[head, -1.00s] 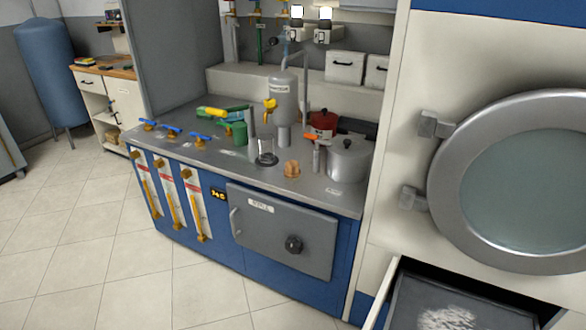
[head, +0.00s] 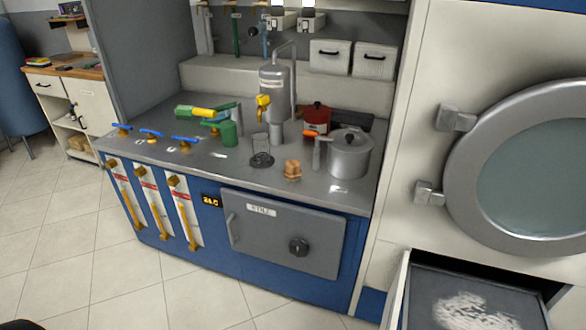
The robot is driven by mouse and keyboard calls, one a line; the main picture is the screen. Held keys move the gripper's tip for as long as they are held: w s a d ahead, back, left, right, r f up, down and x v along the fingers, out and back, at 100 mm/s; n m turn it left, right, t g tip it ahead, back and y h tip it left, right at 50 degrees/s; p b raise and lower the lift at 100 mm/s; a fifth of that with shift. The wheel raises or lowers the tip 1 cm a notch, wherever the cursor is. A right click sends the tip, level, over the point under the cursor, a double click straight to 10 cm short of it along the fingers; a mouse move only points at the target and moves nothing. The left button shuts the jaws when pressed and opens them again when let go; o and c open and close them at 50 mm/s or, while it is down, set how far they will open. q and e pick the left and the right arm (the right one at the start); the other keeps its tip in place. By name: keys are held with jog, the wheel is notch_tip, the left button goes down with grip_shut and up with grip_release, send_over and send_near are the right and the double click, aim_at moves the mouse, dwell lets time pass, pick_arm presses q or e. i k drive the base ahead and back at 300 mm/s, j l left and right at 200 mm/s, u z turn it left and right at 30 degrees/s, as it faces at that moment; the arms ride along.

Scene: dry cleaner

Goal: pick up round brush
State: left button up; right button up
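A small round tan-brown object (head: 292,170), which looks like the round brush, stands on the grey metal counter (head: 240,185) near its front edge. It is between a clear glass beaker (head: 262,152) on its left and a silver pot (head: 349,155) on its right, apart from both. Its bristles are too small to make out. Neither of my grippers can be made out in the head view. A small dark shape shows at the bottom left edge, too cut off to identify.
Blue-handled valves (head: 153,135) line the left counter edge. An open drawer (head: 399,290) juts out at lower right. Tiled floor in front is clear.

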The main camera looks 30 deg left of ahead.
aim_at(292, 172)
jog(key=i+j+z, duration=0.1)
jog(key=j+z, duration=0.25)
jog(key=j, duration=0.5)
jog(key=i+j+z, duration=0.1)
jog(key=j, duration=0.2)
jog(key=i+j+z, duration=0.15)
jog(key=j+z, duration=0.1)
jog(key=j, duration=0.3)
jog(key=i, duration=0.05)
